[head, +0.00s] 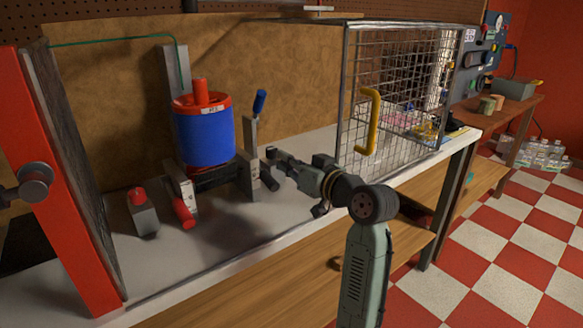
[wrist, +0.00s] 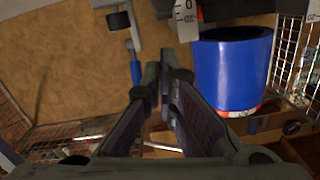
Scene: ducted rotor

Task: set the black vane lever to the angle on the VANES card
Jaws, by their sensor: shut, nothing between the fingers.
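A black cylindrical grip (head: 268,180), which looks like the vane lever, sits low beside the grey post right of the blue duct (head: 205,140). In the wrist view a black knob (wrist: 119,21) on a grey bracket shows at the upper left, apart from my fingers. My gripper (head: 277,158) is shut and empty, just above and right of the black grip; I see no contact. My fingertips (wrist: 165,72) also show in the wrist view. A white scale plate (wrist: 186,18) with a 0 is beside the duct. I cannot make out a VANES card.
A blue-handled lever (head: 259,102) stands on the grey post. A red grip (head: 184,213) and a grey block with a red top (head: 143,213) are at the left. A wire cage (head: 390,90) with a yellow handle (head: 369,122) stands close at the right.

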